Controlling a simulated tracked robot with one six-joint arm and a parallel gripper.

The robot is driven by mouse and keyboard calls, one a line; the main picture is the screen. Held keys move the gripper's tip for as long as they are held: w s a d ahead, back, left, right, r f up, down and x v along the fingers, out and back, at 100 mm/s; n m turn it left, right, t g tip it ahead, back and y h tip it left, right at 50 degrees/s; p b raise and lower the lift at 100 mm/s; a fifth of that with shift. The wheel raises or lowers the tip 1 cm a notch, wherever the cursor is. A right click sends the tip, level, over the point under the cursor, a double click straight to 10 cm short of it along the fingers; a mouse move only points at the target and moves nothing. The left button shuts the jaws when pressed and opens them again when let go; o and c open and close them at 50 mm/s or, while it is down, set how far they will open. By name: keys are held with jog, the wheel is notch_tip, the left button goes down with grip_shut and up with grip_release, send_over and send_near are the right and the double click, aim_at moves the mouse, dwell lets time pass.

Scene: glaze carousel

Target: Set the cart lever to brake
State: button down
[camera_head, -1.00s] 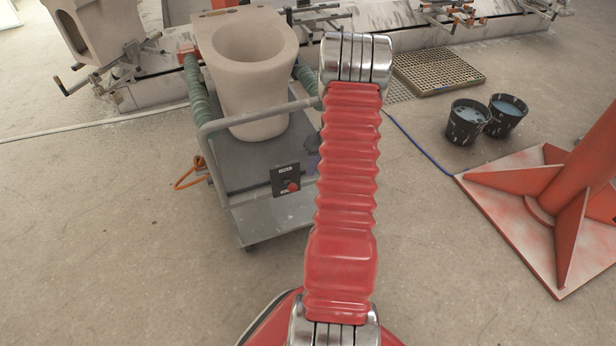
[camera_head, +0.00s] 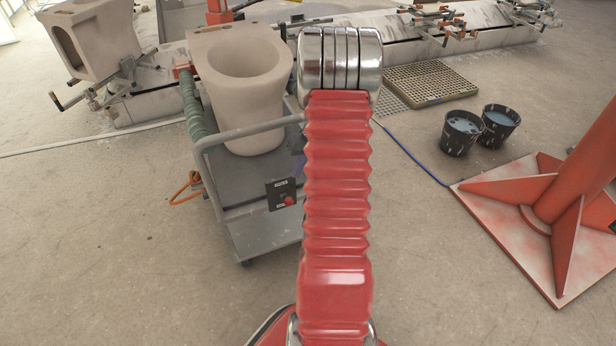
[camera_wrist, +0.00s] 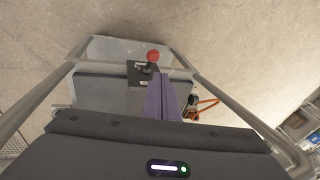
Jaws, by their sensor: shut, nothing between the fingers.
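The cart (camera_head: 240,215) is a grey trolley with a tubular handle rail. A small black lever plate (camera_head: 276,188) is at its near end, with a red lever knob (camera_head: 289,200) low on its face. In the wrist view the red knob (camera_wrist: 153,55) sits just beyond the tips of my gripper (camera_wrist: 158,76), with the black plate (camera_wrist: 137,71) beside it. The purple fingers are shut and empty. I cannot tell whether they touch the lever. The plate's labels are too small to read. In the head view my red arm hides most of the gripper.
A beige toilet casting (camera_head: 240,90) stands on the cart. The cart's rail (camera_wrist: 215,92) runs close around my gripper in the wrist view. Two black buckets (camera_head: 480,128) and a red column base (camera_head: 540,215) are at the right. The near floor at left is clear.

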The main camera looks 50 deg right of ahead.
jog(key=w+a+r+n+h, duration=0.1)
jog(key=w+a+r+n, duration=0.15)
jog(key=a+r, duration=2)
jog(key=s+a+r+n+t, duration=0.1)
jog(key=s+a+r, duration=0.1)
jog(key=s+a, duration=0.5)
jog(key=s+a+r+n+t+h, duration=0.1)
jog(key=s+a+r, duration=0.2)
jog(key=s+a, duration=0.4)
jog(key=a, duration=0.5)
jog(key=shift+s+a+n+t, duration=0.3)
jog(key=shift+s+a+n, duration=0.05)
jog(key=shift+s+a, duration=0.05)
jog(key=shift+s+r, duration=0.1)
